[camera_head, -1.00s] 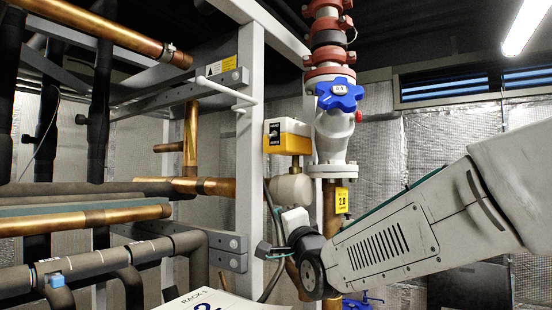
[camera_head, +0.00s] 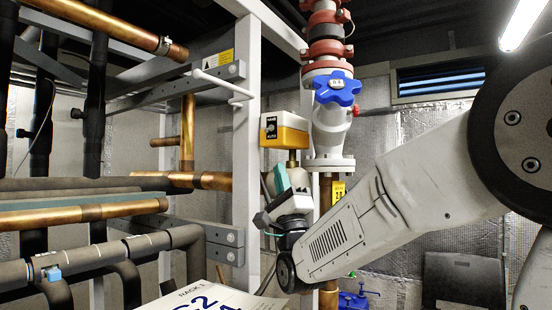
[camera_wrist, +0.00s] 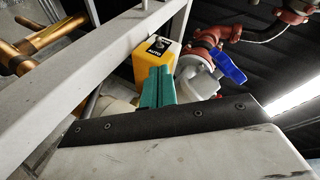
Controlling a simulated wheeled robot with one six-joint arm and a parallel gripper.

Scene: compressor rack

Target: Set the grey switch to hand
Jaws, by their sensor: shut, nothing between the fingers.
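A switch box (camera_head: 284,130) with a grey-white upper part and a yellow lower part is mounted beside the grey frame post. Its front carries a dark knob and small labels; the wrist view shows this yellow box (camera_wrist: 144,66) with the knob (camera_wrist: 160,45) and the label AUTO below it. The way the knob points is too small to tell. My gripper (camera_head: 281,172) has teal fingers, pointing up just below the box. In the wrist view the shut, empty fingers (camera_wrist: 157,76) cover part of the box's lower right. Whether they touch it I cannot tell.
A white valve with a blue handwheel (camera_head: 337,89) stands just right of the box, under red flanges. The grey post (camera_head: 246,140) stands close on the left. Copper pipes (camera_head: 80,215) and dark pipes fill the left side. A white rack sign (camera_head: 215,298) is low in front.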

